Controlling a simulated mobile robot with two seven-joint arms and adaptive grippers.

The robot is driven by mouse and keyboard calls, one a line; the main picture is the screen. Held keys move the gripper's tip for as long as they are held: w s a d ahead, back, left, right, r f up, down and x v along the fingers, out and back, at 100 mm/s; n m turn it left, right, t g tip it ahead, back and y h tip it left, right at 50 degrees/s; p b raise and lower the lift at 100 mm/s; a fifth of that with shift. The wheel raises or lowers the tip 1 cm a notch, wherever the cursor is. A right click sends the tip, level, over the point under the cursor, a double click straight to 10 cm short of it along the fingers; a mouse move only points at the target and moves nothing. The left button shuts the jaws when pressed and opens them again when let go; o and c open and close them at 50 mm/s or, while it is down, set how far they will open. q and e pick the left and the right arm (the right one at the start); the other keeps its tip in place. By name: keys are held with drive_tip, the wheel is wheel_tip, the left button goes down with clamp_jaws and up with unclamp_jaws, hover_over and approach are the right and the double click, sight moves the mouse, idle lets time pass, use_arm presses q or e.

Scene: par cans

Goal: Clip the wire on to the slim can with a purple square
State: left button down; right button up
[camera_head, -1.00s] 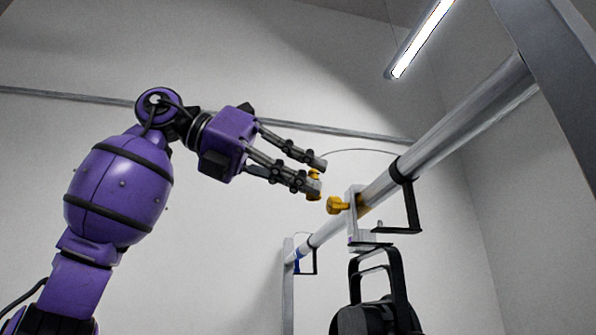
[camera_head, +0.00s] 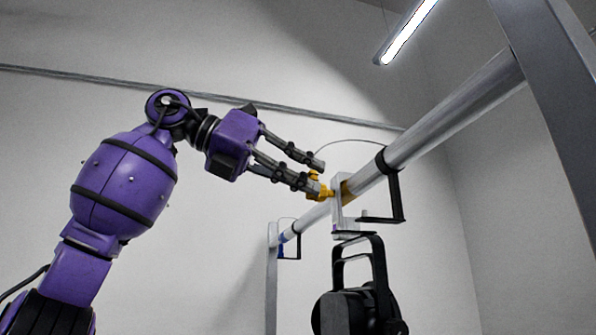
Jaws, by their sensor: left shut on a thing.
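My left gripper (camera_head: 318,177) is shut on a small yellow clip (camera_head: 314,186) at the end of a thin dark wire (camera_head: 345,143). The wire arcs from the fingertips to the round rail. A black can (camera_head: 350,312) hangs below the rail from a grey clamp (camera_head: 338,203) by a black yoke (camera_head: 380,262). The clip overlaps the clamp's yellow knob (camera_head: 327,193) in the picture; I cannot tell if they touch. No purple square shows on the can. My right gripper is not in view.
The grey rail (camera_head: 455,117) runs from upper right to lower left between posts. A black bracket (camera_head: 396,198) hangs from it right of the clamp, and another (camera_head: 298,242) farther off. A lit tube lamp (camera_head: 405,38) is above. Left of the can is open.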

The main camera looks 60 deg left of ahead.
use_arm(q)
drive_tip(key=w+a+p, duration=0.6)
drive_tip(key=w, duration=0.5)
drive_tip(key=shift+a+f+p, duration=0.15)
drive_tip(key=shift+a+p, duration=0.25)
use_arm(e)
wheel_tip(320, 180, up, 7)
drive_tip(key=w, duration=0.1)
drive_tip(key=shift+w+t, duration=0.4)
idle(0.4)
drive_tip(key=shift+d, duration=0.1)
use_arm(q)
drive_tip(key=shift+f, duration=0.1)
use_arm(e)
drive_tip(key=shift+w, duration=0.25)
use_arm(q)
drive_tip(key=shift+f+b, duration=0.1)
drive_tip(key=shift+b, duration=0.25)
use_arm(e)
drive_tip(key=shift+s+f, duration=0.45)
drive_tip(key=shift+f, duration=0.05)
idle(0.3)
